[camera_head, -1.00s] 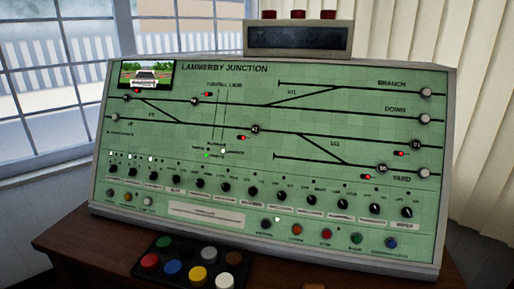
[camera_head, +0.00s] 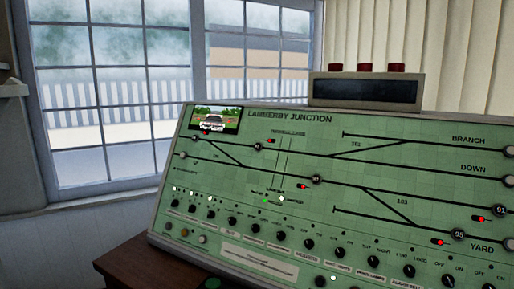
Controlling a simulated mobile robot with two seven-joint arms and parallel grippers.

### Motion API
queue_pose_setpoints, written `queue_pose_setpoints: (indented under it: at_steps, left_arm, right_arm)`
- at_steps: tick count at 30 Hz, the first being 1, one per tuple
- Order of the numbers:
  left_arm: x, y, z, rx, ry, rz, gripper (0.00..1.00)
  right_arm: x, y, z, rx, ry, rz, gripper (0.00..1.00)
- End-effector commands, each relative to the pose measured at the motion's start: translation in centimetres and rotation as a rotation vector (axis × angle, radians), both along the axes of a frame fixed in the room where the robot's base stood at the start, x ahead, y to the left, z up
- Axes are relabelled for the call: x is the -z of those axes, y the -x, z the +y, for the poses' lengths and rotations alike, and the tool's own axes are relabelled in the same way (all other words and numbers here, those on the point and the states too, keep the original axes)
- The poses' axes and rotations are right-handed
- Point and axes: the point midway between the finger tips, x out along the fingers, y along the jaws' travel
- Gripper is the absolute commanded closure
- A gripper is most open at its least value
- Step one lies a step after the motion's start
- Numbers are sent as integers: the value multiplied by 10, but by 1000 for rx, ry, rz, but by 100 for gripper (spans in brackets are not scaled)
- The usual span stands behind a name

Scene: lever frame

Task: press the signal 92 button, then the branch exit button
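A green sloped signal panel (camera_head: 290,215) headed LAMMERBY JUNCTION stands on a desk, with black track lines across it. A round button (camera_head: 316,180) sits on the middle line; its number is too small to read surely, perhaps 92. The branch exit button (camera_head: 510,152) is a pale round knob at the right end of the BRANCH line, at the picture's right edge. Buttons marked 91 (camera_head: 500,210) and 95 (camera_head: 458,234) sit at the lower right. Neither of my grippers is in view.
A row of black rotary knobs (camera_head: 309,244) runs along the lower panel. A small screen (camera_head: 216,118) fills its upper left corner. A grey box (camera_head: 365,91) with red lamps stands on top. The brown desk (camera_head: 125,262) shows at lower left, before a window.

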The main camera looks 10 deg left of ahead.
Motion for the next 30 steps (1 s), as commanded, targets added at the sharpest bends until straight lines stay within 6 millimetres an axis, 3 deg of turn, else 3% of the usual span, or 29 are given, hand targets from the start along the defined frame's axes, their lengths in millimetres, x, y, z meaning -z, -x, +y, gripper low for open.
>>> queue_pose_setpoints:
  at_steps: [1,8,30]
  left_arm:
    - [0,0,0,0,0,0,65]
    - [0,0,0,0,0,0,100]
    - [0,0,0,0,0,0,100]
  right_arm:
    - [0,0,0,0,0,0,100]
    - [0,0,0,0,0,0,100]
    - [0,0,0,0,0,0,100]
